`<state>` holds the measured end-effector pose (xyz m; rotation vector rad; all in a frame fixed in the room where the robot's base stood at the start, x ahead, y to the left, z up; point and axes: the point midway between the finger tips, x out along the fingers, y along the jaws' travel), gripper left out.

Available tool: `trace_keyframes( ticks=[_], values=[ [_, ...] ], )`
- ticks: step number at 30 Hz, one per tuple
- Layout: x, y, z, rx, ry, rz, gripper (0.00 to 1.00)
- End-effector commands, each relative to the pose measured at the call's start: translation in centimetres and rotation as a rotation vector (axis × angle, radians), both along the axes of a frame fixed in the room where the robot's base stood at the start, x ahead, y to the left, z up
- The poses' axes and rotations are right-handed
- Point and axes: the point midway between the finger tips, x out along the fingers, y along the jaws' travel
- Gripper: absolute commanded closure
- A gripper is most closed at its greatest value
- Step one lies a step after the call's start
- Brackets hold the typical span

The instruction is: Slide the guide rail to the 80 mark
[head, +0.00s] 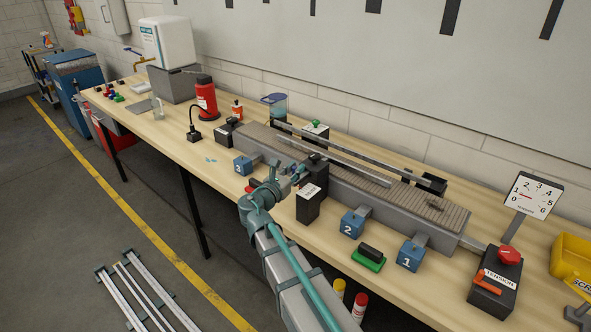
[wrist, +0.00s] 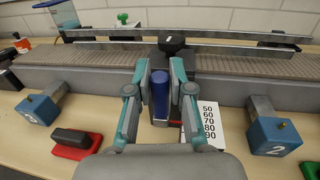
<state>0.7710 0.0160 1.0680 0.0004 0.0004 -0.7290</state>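The guide rail (head: 340,155) is a long grey bar above the conveyor belt. In the wrist view a rail (wrist: 215,50) runs across the far part of the belt, with a black knob (wrist: 172,42) by it. A black block (head: 308,206) at the belt's near side carries a white scale label (wrist: 208,125) reading 50 to 90. My gripper (head: 285,178) is at this block.
Blue blocks marked 1 (head: 409,257) and 2 (head: 351,224) stand along the near side of the conveyor. A green-based block with a black top (head: 369,258) lies in front of them. The tension box (head: 492,296) and dial (head: 537,197) are at right.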

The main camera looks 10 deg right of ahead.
Motion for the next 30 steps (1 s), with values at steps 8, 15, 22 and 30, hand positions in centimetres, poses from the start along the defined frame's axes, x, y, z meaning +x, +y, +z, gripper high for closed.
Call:
trace_keyframes(
  ticks=[8,15,22,30],
  values=[
    [0.0,0.0,0.0,0.0,0.0,0.0,0.57],
    [-0.4,0.4,0.0,0.0,0.0,0.001,0.57],
    [-2.9,2.5,0.0,0.0,0.0,0.004,0.57],
    [-6.7,5.9,0.0,0.0,0.0,0.003,0.57]
  ],
)
